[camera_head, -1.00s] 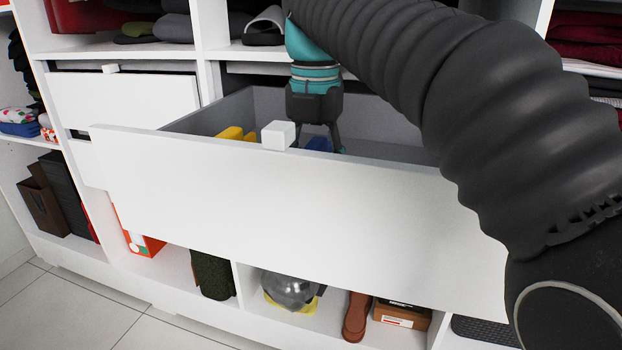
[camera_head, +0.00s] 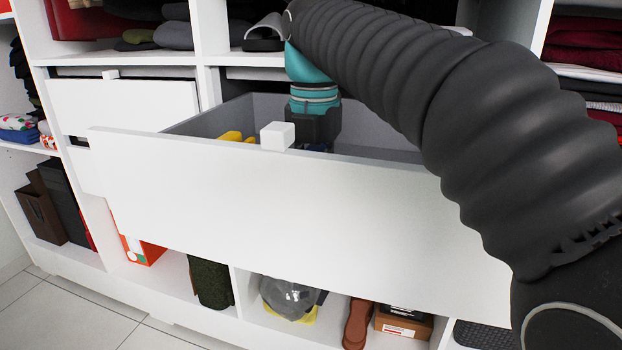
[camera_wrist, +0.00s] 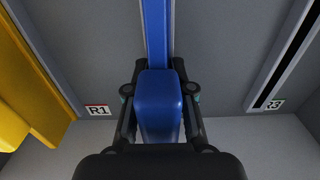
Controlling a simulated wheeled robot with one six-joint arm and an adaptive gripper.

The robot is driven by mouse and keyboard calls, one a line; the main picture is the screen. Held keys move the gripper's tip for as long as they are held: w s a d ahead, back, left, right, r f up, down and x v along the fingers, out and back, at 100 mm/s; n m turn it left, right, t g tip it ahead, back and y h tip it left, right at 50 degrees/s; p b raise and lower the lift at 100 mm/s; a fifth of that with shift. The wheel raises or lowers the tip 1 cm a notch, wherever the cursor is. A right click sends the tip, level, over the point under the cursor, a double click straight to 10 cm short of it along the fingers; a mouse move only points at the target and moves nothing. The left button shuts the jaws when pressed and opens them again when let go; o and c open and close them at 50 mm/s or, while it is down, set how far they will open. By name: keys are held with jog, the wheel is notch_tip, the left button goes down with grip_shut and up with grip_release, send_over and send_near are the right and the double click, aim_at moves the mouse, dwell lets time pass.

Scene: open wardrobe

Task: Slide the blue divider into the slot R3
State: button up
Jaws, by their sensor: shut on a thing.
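The blue divider (camera_wrist: 157,28) stands in the drawer, seen from above in the wrist view as a long narrow strip with a thick rounded block at the near end. My gripper (camera_wrist: 160,88) is shut on this block, one finger on each side. The slot R3 (camera_wrist: 290,55) is a dark, light-edged groove to the right, with an R3 label at its near end. It looks empty and lies apart from the divider. In the head view my gripper (camera_head: 314,128) is down inside the open drawer; its fingers and most of the divider are hidden behind the drawer front.
A yellow thing (camera_wrist: 28,85) stands at the left, near the R1 label (camera_wrist: 98,110). The open drawer's white front (camera_head: 290,215) with a square knob (camera_head: 278,136) stands before my gripper. Shelves with folded clothes (camera_head: 178,32) rise behind.

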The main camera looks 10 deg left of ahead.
aim_at(314, 147)
grip_shut()
jog(key=shift+r+p, duration=1.1)
jog(key=shift+r, duration=0.1)
dwell(1.1)
jog(key=shift+r, duration=2)
jog(key=shift+r, duration=0.7)
jog(key=s+d+b, duration=0.1)
jog(key=d, duration=1.4)
